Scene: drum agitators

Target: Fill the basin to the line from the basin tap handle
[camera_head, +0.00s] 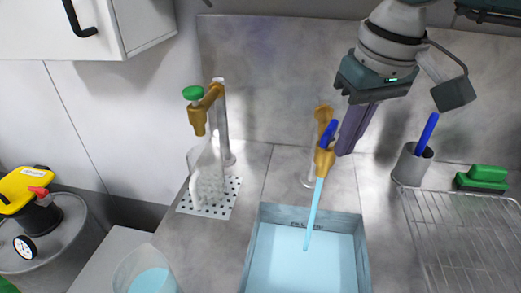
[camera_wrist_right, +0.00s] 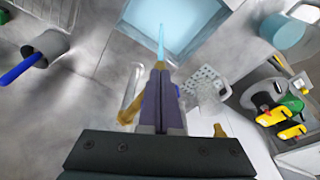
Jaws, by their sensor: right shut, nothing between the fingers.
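The basin (camera_head: 363,250) is set in the grey counter and holds light blue water; faint marking shows on its back inner wall above the water. The brass basin tap (camera_head: 324,158) stands behind it, and a blue stream (camera_head: 314,205) runs from its spout into the water. The blue tap handle (camera_head: 328,132) is on top of the tap. My right gripper (camera_head: 345,150) is shut and empty, its fingers pointing down just right of the handle; I cannot tell whether they touch it. My left gripper is not in view.
Another brass tap with a green handle (camera_head: 193,92) stands at left above a white jug (camera_head: 205,175) on a perforated plate. A grey cup (camera_head: 412,164) with a blue-handled tool, a green brush (camera_head: 484,178) and a wire rack (camera_head: 455,235) are at right. A clear vessel (camera_head: 135,262) is front left.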

